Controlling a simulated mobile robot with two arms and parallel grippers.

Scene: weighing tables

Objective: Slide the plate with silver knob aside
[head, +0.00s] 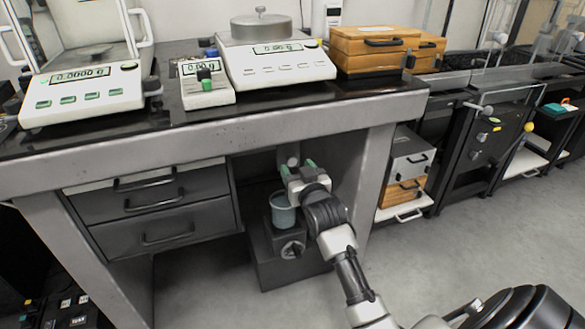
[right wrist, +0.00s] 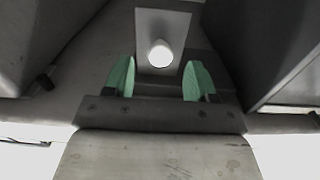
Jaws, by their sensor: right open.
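A grey plate (right wrist: 181,22) with a round silver knob (right wrist: 160,54) shows in the right wrist view, ahead of my right gripper (right wrist: 160,78). The gripper's two green fingertips are spread apart, one on each side below the knob, with nothing between them. In the head view my right gripper (head: 298,167) reaches into the opening under the table, and a pale knob (head: 293,160) shows just beyond its fingertips. The plate is mostly hidden there. Whether the fingers touch the knob I cannot tell. My left gripper is out of view.
The table edge (head: 230,132) runs above my arm. Drawers (head: 150,205) are to the left, a table leg (head: 378,170) to the right. Balances (head: 275,65) stand on top.

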